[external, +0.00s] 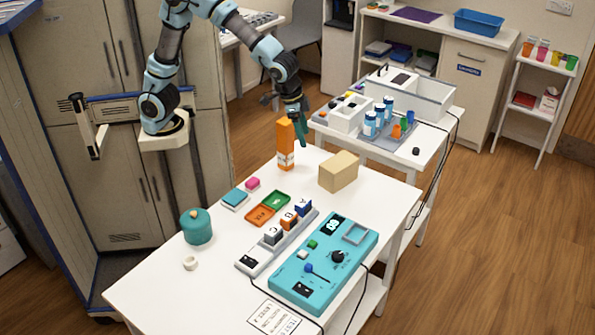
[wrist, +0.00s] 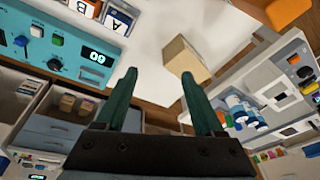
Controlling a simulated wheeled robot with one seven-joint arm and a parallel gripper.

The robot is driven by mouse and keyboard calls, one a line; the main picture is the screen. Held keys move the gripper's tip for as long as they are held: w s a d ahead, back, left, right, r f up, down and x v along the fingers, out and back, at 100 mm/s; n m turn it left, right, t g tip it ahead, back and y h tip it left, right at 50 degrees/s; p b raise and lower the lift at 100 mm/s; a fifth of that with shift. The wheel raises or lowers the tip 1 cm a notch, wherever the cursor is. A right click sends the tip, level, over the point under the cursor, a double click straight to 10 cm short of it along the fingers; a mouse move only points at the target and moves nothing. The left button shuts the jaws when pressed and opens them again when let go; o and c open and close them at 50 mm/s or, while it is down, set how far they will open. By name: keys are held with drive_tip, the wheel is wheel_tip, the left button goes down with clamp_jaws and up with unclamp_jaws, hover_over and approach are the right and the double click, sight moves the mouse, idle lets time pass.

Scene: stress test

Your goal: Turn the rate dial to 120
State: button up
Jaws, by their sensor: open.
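The turquoise control panel (external: 293,281) lies on the white table's right front part. The black dial (external: 337,257) is on its face, near a small dark display (external: 333,226). In the wrist view, the dial (wrist: 57,64) and display (wrist: 96,57) show at upper left. The digits look like 60, but they are small and I cannot be sure. My gripper (external: 300,127) is over the table's far end by the orange box, well away from the dial. In the wrist view its green fingers (wrist: 158,75) are apart with nothing between them.
An orange box (external: 284,150) stands upright close to my gripper. A tan block (external: 339,171) is right of it. Letter cubes (external: 288,220) sit on a grey strip beside the panel. A teal pot (external: 196,226) is at left. A second table (external: 420,152) with bottles stands behind.

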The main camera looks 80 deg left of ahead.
drive_tip(key=w+d+f+m, duration=0.1)
drive_tip(key=w+d, duration=0.1)
drive_tip(key=d, duration=1.3)
drive_tip(key=t+h, duration=0.1)
drive_tip(key=h, duration=0.1)
hover_over(338, 254)
drive_tip(key=s+a, duration=0.2)
drive_tip(key=s, duration=0.2)
wheel_tip(338, 254, down, 7)
drive_tip(key=p+x, duration=0.3)
drive_tip(key=x, duration=0.8)
drive_tip(key=shift+a+f, duration=0.1)
drive_tip(key=shift+a, duration=0.05)
clamp_jaws()
